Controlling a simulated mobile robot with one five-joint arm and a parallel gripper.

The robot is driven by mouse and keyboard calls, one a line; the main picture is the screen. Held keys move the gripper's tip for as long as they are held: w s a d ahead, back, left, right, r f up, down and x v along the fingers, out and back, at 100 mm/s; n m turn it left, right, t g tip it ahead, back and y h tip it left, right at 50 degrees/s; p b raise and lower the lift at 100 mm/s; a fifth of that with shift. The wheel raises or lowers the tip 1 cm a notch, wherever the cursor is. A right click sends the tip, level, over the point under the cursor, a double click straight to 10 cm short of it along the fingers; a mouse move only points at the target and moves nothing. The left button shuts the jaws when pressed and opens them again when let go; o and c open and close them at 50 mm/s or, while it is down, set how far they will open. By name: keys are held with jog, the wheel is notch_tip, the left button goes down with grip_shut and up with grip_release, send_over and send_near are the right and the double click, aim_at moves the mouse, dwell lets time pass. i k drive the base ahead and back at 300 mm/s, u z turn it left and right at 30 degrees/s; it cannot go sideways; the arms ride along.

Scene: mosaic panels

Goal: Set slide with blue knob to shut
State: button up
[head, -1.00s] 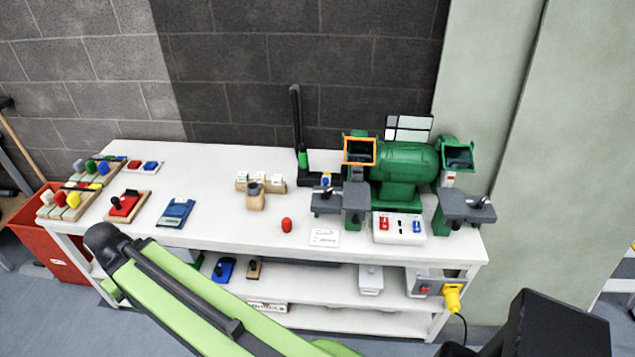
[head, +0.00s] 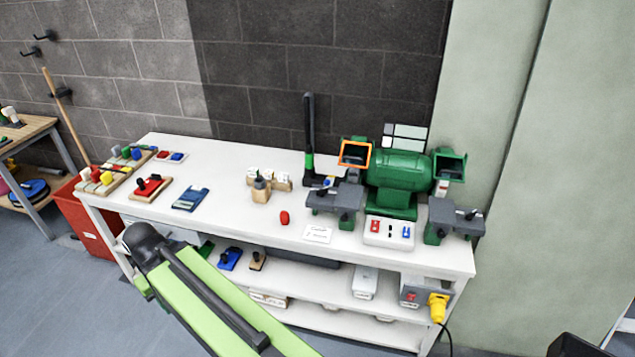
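A blue knob (head: 136,153) stands among green, yellow, white and red knobs on the wooden slide boards (head: 112,187) at the left end of the white bench. The picture is too small to tell which slide the blue knob belongs to, or whether that slide is open or shut. My green arm link shows in front of the bench, with its dark joint at the lower left. My gripper is not in view.
The white bench (head: 228,160) carries a red block with a dark knob (head: 150,187), a blue flat box (head: 190,199), a red piece (head: 284,217) and a green grinder (head: 396,180). A red bin (head: 85,215) stands at its left end. Grey floor is open at the lower left.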

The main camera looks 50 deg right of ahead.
aim_at(328, 181)
jog(key=u, duration=0.05)
jog(key=i, duration=1)
jog(key=u, duration=0.05)
